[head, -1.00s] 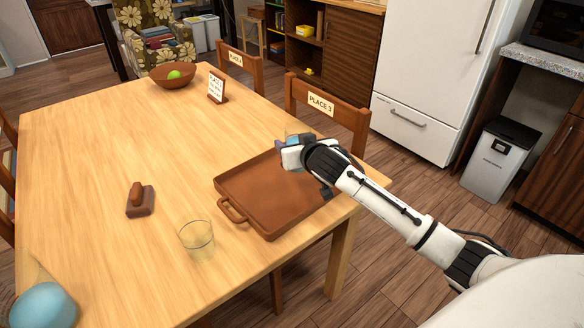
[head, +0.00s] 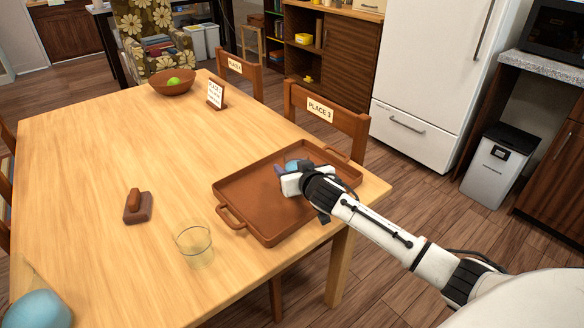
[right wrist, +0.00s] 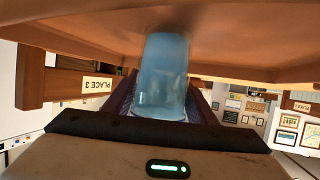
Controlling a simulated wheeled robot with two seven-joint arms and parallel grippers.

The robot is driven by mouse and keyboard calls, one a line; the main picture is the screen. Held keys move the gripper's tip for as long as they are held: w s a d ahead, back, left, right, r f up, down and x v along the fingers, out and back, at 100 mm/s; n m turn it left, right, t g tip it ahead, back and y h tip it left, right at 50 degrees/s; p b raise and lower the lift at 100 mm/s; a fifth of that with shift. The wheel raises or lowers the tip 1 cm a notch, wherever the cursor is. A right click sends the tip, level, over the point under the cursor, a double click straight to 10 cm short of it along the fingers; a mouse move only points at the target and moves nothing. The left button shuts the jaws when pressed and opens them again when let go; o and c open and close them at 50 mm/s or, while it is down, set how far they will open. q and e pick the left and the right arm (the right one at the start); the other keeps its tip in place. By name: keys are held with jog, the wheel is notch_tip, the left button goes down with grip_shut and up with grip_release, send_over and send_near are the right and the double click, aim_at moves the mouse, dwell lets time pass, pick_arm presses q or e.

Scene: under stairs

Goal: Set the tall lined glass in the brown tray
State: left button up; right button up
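The brown tray (head: 250,200) lies flat at the table's near right corner, with a handle at each end. My right gripper (head: 288,172) is over the tray's right half, low to its floor. It is shut on a bluish see-through glass (head: 293,164), taken to be the tall lined glass. In the right wrist view the glass (right wrist: 163,75) sits between the two dark fingers, one end close to the brown surface; I cannot tell whether they touch. Lines on the glass are not clear. My left gripper is not in view.
A clear glass (head: 194,246) stands just left of the tray. A brown block with a knob (head: 138,207) lies further left. A blue rounded object (head: 38,310) is at the bottom left corner. A bowl (head: 172,82) and a sign (head: 216,93) stand at the far end.

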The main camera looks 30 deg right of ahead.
jog(key=o, duration=0.3)
jog(key=shift+r, duration=0.2)
jog(key=p+v, duration=0.1)
jog(key=v, duration=1.1)
jog(key=shift+r, duration=0.1)
